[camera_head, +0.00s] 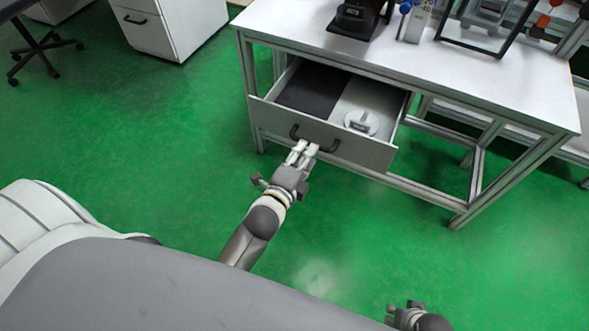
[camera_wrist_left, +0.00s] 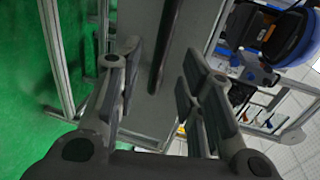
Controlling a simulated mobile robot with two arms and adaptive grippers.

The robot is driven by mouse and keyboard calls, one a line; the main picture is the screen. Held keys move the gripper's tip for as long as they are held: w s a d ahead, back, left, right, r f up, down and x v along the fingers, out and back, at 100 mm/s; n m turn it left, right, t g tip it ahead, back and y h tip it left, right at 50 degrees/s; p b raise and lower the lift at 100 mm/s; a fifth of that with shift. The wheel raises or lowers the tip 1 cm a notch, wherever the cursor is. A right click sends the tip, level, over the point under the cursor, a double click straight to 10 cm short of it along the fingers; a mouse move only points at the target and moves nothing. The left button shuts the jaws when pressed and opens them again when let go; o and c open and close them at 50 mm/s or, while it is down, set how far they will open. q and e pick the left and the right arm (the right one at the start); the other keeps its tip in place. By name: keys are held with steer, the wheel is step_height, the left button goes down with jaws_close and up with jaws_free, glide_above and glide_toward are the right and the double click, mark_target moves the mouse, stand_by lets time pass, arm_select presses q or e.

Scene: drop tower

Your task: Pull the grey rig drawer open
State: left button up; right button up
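The grey rig drawer (camera_head: 357,150) stands pulled out from under the white-topped bench, and its inside shows. Its dark handle (camera_head: 316,143) is on the front panel; it also shows as a dark bar in the left wrist view (camera_wrist_left: 166,48). My left gripper (camera_head: 303,149) is at the handle in the head view. In the left wrist view its fingers (camera_wrist_left: 160,92) are spread apart, with the bar between and beyond them; I see no finger pressed on it. My right gripper (camera_head: 405,316) is at the bottom edge, partly cut off, its fingers unclear.
Inside the drawer lie a dark mat (camera_head: 312,90) and a round white object (camera_head: 361,123). The bench (camera_head: 480,85) carries a dark device (camera_head: 354,19) and other equipment. A white cabinet (camera_head: 165,28) stands at the upper left. The green floor before the drawer is clear.

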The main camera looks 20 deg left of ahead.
arm_select(q)
steer(key=v, duration=0.6)
steer(key=shift+s, duration=0.4)
steer(key=s+a+f+n+g, duration=0.2)
steer(key=s+f+n+g, duration=0.55)
steer(key=f, duration=0.35)
steer(key=s+a+f+n+g, duration=0.1)
steer(key=s+f+n+g, duration=0.5)
steer(key=s+f+n, duration=0.4)
steer(key=s+a+f+p, duration=0.1)
steer(key=s+f+p, duration=0.2)
steer(key=s+p, duration=0.5)
steer(key=s+a+f+m+g+p, duration=0.1)
steer(key=s+a+f+p, duration=0.1)
steer(key=s+p, duration=0.7)
steer(key=shift+s+f+y+p, duration=0.2)
steer(key=shift+f+y+p, duration=0.15)
steer(key=shift+f, duration=0.35)
arm_select(e)
steer(key=s+d+f, duration=0.1)
steer(key=s+f, duration=0.1)
steer(key=s, duration=0.7)
steer(key=s+d+f+g, duration=0.1)
steer(key=s+d+f, duration=0.1)
steer(key=s, duration=0.8)
steer(key=shift+d+f+g, duration=0.15)
steer(key=shift+f+g, duration=0.15)
steer(key=shift+f, duration=0.35)
